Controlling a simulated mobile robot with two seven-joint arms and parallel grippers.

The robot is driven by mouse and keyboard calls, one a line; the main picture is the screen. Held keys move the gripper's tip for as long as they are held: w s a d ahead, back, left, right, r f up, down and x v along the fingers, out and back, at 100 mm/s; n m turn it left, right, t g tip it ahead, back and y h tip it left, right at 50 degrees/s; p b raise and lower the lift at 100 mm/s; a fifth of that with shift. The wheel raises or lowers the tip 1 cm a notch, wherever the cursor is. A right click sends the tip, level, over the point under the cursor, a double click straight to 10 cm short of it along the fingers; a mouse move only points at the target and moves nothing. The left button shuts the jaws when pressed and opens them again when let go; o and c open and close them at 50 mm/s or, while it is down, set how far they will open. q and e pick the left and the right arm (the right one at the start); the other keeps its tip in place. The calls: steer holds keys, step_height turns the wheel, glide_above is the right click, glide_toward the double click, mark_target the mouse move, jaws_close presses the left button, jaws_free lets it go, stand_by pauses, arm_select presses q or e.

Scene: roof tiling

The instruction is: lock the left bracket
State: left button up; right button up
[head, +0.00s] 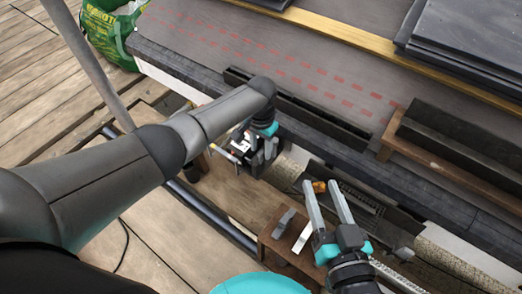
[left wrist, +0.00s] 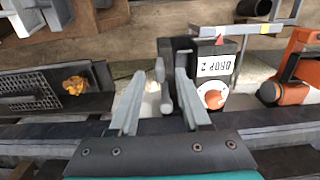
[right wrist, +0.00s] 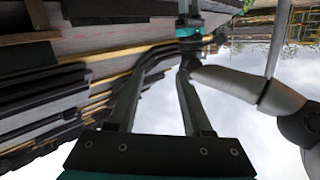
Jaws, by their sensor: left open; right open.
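The bracket (left wrist: 215,72) is a dark unit with a white "DROP 2" label and an orange-red round dial (left wrist: 212,96). A small red pointer sits above the label. A grey lever-like piece (left wrist: 165,75) stands at its left side. My left gripper (left wrist: 160,92) is open, with its fingers on either side of the lower end of this piece; contact cannot be told. In the head view my left gripper (head: 262,160) is at the roof's lower edge and partly hides the bracket.
A gutter with mesh (head: 362,205) and an orange leaf clump (head: 319,187) lies to the right along the eave. A wooden box (head: 290,243) with grey pieces stands below. An orange clamp-like tool (left wrist: 293,68) is right of the bracket. Dark tiles (head: 465,45) are stacked on the roof.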

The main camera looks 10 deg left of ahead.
arm_select(q)
steer(key=shift+f, duration=0.4)
steer(key=shift+c, duration=0.3)
jaws_close()
stand_by(0.3)
